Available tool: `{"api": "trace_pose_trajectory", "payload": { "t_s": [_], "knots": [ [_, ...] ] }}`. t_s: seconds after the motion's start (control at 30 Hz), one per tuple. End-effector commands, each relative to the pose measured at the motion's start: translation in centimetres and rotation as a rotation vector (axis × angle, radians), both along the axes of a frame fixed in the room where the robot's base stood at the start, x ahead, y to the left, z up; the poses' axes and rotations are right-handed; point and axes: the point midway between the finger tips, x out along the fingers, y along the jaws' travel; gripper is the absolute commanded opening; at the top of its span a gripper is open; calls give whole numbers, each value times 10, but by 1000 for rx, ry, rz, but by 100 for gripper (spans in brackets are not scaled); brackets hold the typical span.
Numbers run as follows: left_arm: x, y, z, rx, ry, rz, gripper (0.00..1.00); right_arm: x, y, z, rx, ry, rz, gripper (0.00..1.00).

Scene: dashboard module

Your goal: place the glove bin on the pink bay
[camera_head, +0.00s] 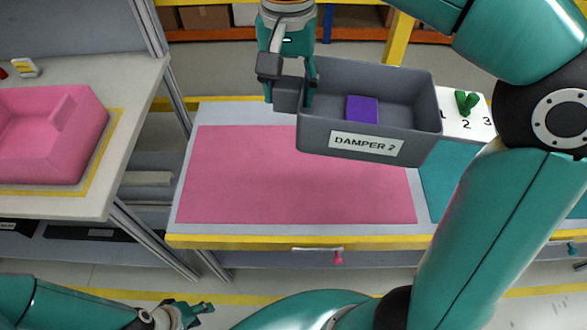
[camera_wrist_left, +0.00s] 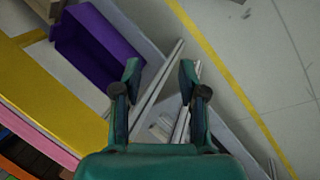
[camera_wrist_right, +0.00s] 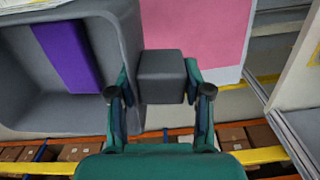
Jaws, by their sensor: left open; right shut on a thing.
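A grey open bin (camera_head: 368,112) labelled DAMPER 2 has a purple block (camera_head: 362,109) inside. No label reads glove bin. My right gripper (camera_head: 290,92) is shut on the grey block-like handle on the bin's left side; the handle (camera_wrist_right: 161,76) shows between its fingers in the right wrist view. The pink bay (camera_head: 270,180) is a flat pink area on the workbench. The bin is roughly level and overlaps the bay's far right part; its height above the surface is hard to tell. My left gripper (camera_head: 203,308) is open and empty, low at the front left.
A pink bin (camera_head: 85,135) stands on the left table. A white board with numbers and a green piece (camera_head: 467,102) lies right of the grey bin, behind a teal bay (camera_head: 436,185). The left wrist view shows a purple bin (camera_wrist_left: 92,45). The bay's left and front are clear.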

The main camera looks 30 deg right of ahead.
Motion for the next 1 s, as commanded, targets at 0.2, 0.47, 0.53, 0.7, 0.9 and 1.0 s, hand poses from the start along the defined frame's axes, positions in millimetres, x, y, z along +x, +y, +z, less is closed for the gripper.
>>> {"api": "trace_pose_trajectory", "payload": {
  "t_s": [0.2, 0.47, 0.53, 0.7, 0.9, 1.0],
  "knots": [
    [0, 0, -2, 0, 0, 0, 77, -2, -4, -6, -2, 1, 38, 0],
    [0, 0, -15, 0, -1, -1, 79, -2, -7, -40, -6, 2, 393, 0],
    [0, 0, -20, 0, -1, 0, 79, -2, -8, -54, -6, 3, 539, 0],
    [0, 0, -31, 0, -1, 0, 79, -4, -9, -89, -7, 4, 920, 0],
    [0, 0, -42, 0, -1, -1, 79, -8, -11, -125, -4, 3, 1338, 0],
    [0, 0, -46, 0, -1, -1, 79, -10, -11, -138, -3, 1, 1500, 0]
  ]
}}
